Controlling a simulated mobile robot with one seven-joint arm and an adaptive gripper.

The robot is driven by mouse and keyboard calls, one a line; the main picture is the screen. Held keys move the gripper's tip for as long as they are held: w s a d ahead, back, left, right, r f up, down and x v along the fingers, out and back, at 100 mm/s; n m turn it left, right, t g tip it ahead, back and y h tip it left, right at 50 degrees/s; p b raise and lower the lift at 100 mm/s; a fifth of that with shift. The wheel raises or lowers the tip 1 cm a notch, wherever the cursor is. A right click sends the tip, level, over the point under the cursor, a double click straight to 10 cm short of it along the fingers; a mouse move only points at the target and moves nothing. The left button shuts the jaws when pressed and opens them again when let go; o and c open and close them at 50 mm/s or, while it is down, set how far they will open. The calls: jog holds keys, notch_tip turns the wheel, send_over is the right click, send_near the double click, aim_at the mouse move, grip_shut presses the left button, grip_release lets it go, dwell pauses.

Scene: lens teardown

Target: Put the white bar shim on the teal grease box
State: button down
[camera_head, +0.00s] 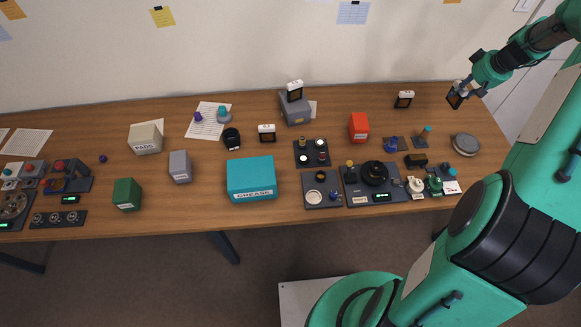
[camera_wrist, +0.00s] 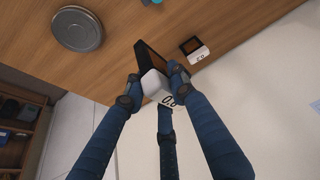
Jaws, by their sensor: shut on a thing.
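My gripper (camera_head: 462,88) is at the far right above the table's back edge. Its fingers, also in the wrist view (camera_wrist: 156,86), are shut on a white bar shim (camera_wrist: 152,84), a white block with a dark square frame; in the head view its dark frame (camera_head: 454,99) shows below the fingers. The shim is tilted and held clear of the table.
Similar white-topped dark frames stand at the back right (camera_head: 404,99), near the middle (camera_head: 267,133) and on a grey box (camera_head: 294,115). A red box (camera_head: 359,127), a round grey tin (camera_head: 466,144) and dark trays (camera_head: 322,189) with parts fill the right side.

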notch_tip(320, 180, up, 2)
jog(key=s+a+r+n+g+y+p, duration=0.15)
jog(key=a+n, duration=0.25)
jog(key=a, duration=1.6)
jog(key=s+a+n+y+p, duration=0.1)
jog(key=s+a+n, duration=0.25)
jog(key=a, duration=1.65)
jog(key=s+a+f+n+g+y+p, duration=0.25)
jog(key=s+a+n, duration=0.65)
jog(key=s+a, duration=1.65)
jog(key=shift+g+h, duration=0.3)
jog(key=shift+h, duration=0.2)
jog(key=shift+d+x, duration=0.2)
jog(key=shift+x, duration=0.9)
jog(key=shift+d+x, duration=0.25)
jog(key=shift+x, duration=0.9)
jog(key=shift+w+f, duration=0.15)
jog(key=shift+w, duration=0.15)
